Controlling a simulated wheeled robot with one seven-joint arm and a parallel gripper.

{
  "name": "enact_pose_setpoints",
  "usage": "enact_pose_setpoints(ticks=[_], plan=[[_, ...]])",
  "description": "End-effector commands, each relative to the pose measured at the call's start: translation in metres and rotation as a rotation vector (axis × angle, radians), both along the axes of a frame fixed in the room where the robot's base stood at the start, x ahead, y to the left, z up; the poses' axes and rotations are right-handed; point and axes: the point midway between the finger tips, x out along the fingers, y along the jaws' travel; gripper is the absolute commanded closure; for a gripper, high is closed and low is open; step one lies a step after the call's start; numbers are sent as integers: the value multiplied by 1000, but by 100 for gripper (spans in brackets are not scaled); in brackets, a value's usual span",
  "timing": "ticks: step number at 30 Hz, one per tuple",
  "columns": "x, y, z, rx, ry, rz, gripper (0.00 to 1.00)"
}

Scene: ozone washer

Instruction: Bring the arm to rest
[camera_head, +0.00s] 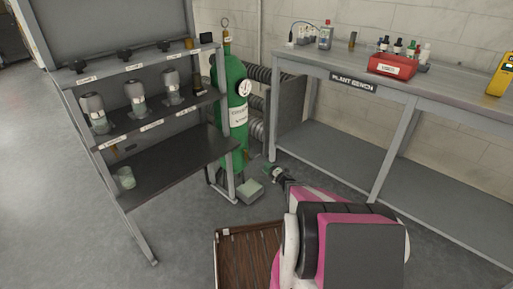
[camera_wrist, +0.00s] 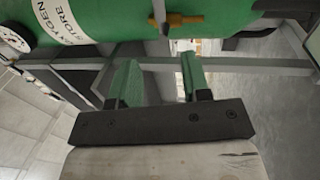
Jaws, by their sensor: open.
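My gripper (camera_head: 272,172) is at the end of my pink and white arm, low in the gap between the shelf rack and the plant bench. In the wrist view its two green fingers (camera_wrist: 158,78) stand apart with nothing held between them. The green oxygen cylinder (camera_head: 235,95) stands upright left of and behind the gripper in the head view. It also fills the top of the wrist view (camera_wrist: 120,18), close beyond the fingers. I see no contact, but the exact distance is unclear. My forearm hides part of the floor.
The shelf rack (camera_head: 170,165) at left holds several grey-capped jars and a pale jar (camera_head: 126,178). The plant bench (camera_head: 355,62) at right bears a red box (camera_head: 391,66), small bottles and a yellow device (camera_head: 499,74). A grey box (camera_head: 250,190) lies near the gripper. Floor at left is clear.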

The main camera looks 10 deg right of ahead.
Motion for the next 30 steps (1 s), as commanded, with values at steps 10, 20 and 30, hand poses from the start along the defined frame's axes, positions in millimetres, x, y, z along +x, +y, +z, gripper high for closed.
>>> enact_pose_setpoints(ticks=[10, 20, 30], plan=[[9, -4, 35, 40, 131, -133, 57], [3, -20, 104, 242, 517, -507, 57], [-71, -17, 156, 552, 966, -893, 57]])
